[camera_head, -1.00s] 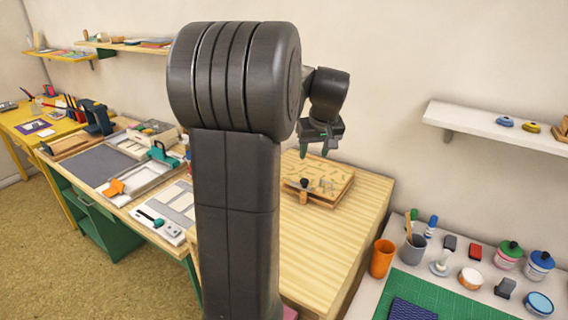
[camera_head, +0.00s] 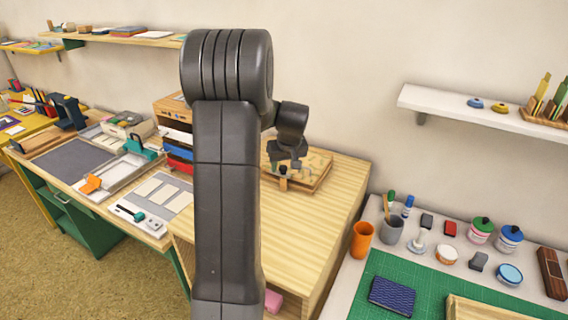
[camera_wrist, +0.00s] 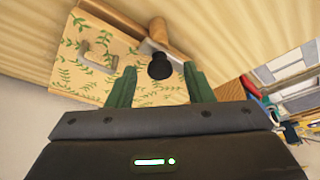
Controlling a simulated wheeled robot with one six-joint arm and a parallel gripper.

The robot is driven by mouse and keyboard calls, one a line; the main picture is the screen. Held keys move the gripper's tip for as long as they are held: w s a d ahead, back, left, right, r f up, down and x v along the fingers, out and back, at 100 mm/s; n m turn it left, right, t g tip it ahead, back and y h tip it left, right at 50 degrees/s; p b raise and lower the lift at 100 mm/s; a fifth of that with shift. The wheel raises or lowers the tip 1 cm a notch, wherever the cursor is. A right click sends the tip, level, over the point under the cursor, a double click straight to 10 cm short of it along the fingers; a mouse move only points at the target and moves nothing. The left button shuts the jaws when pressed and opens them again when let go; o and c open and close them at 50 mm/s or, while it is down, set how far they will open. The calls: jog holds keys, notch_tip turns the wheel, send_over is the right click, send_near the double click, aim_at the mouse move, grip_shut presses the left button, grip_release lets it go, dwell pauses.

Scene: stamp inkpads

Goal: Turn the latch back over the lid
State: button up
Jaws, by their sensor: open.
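The box (camera_head: 318,178) sits on the wooden cabinet top, with a pale lid printed with green leaves. In the wrist view the lid (camera_wrist: 75,75) carries a grey metal handle (camera_wrist: 97,57). The latch, with its black knob (camera_wrist: 160,66) and a pale grey arm, is at the lid's edge beside a brown wooden piece (camera_wrist: 170,36). My gripper (camera_wrist: 160,72) is open, its green fingers on either side of the knob. Whether they touch it I cannot tell. In the head view my gripper (camera_head: 287,167) is over the box's near left part, hiding some of it.
The cabinet top (camera_head: 320,220) is bare in front of the box. A shelf rack (camera_head: 176,140) stands to the left. An orange cup (camera_head: 362,240), inkpads and a green mat (camera_head: 430,285) lie on the right table. A wall shelf (camera_head: 470,112) hangs above.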

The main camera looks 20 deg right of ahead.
jog(key=c, duration=1)
jog(key=shift+a+m, duration=0.1)
jog(key=shift+m, duration=0.3)
jog(key=m+h+b, duration=0.1)
jog(key=m, duration=0.1)
jog(key=m+b, duration=0.1)
jog(key=shift+w+a+f+m+h, duration=0.1)
jog(key=shift+a+f+m+h, duration=0.05)
jog(key=shift+m+h, duration=0.25)
jog(key=m+b, duration=0.1)
jog(key=m, duration=0.1)
jog(key=m+g+h+b, duration=0.1)
jog(key=m+b, duration=0.1)
jog(key=shift+w+a+m, duration=0.1)
jog(key=shift+w+m, duration=0.05)
jog(key=shift+m, duration=0.15)
jog(key=m+g+h+b, duration=0.1)
jog(key=m+g+b, duration=0.1)
jog(key=m, duration=0.2)
jog(key=shift+w+a, duration=0.1)
jog(key=shift+w, duration=0.05)
jog(key=m, duration=0.2)
jog(key=m+g, duration=0.1)
jog(key=m, duration=0.1)
jog(key=shift+w+m+g+h, duration=0.15)
jog(key=shift+m+g+h, duration=0.15)
